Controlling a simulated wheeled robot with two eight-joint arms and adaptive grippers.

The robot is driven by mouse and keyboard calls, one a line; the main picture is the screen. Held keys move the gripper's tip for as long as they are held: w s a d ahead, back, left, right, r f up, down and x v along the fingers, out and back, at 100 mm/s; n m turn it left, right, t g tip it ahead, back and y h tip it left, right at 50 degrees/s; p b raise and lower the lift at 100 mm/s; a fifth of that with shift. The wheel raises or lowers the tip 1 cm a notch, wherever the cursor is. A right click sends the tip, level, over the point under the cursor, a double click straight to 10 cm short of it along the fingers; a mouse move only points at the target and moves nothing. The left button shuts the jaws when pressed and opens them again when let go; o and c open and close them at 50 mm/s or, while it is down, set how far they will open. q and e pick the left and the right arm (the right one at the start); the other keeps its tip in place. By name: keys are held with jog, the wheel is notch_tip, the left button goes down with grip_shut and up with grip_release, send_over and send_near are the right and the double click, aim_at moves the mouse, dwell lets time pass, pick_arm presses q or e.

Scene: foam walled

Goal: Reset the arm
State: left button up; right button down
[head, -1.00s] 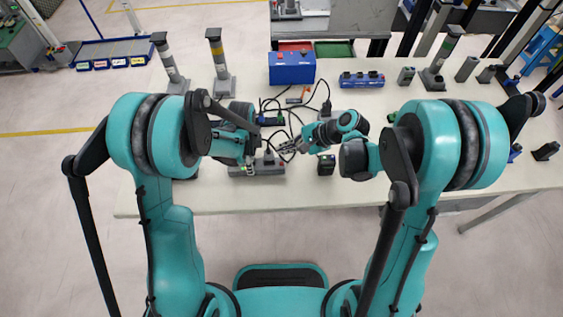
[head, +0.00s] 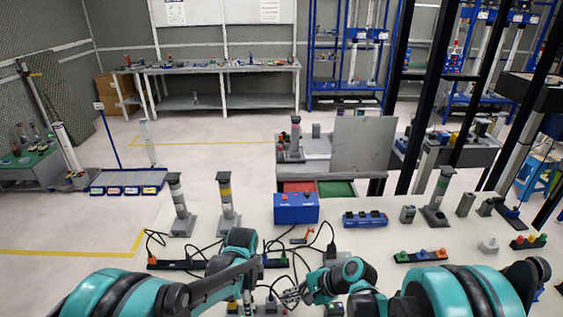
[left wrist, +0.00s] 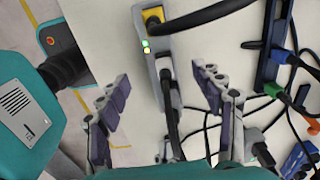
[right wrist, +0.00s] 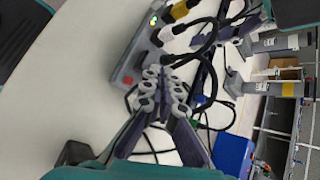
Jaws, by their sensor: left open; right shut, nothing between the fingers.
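My right gripper (head: 292,296) is near the front middle of the table in the head view. In the right wrist view (right wrist: 163,92) its fingers are together with nothing between them, near a grey power strip (right wrist: 130,62) with lit lights and plugs. My left gripper (left wrist: 162,85) is open in the left wrist view. Its fingers stand apart on either side of a grey power strip (left wrist: 153,58) with a yellow plug; I cannot tell if they touch it. In the head view my left arm mostly hides the left gripper.
The white table (head: 365,240) holds black cables, a blue box (head: 296,208), a blue connector block (head: 365,219) and several grey posts. A strip with coloured buttons (head: 421,256) lies at right. A workbench (head: 220,68) stands far back. The floor at left is mostly clear.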

pick_arm(q)
notch_tip(320, 180, up, 4)
jog(key=shift+r, duration=0.4)
jog(key=shift+s+a+r+n, duration=0.15)
jog(key=shift+r+n, duration=0.15)
jog(key=shift+r, duration=0.05)
jog(key=s+a+r+n+t+b, duration=0.1)
jog(key=s+a+r+n+t, duration=0.2)
jog(key=s+n, duration=0.4)
jog(key=s+a+r+n+t+b, duration=0.1)
jog(key=s+a+r+n+t, duration=0.2)
jog(key=s+n, duration=0.4)
jog(key=a+n+t, duration=0.1)
jog(key=a+n, duration=0.1)
jog(key=n, duration=0.1)
jog(key=shift+s, duration=0.35)
pick_arm(e)
jog(key=s+d+r+n+t+h, duration=0.2)
jog(key=s+d+r+n+h, duration=0.2)
jog(key=s+d+r+n, duration=0.1)
jog(key=s+d+r+n+t+h, duration=0.2)
jog(key=s+d+r+n+h, duration=0.2)
jog(key=s+d+n, duration=0.3)
jog(key=s+d, duration=0.2)
jog(key=d, duration=0.2)
jog(key=shift+s+r+t+h, duration=0.15)
jog(key=shift+r+t+h, duration=0.15)
jog(key=shift+r+h, duration=0.1)
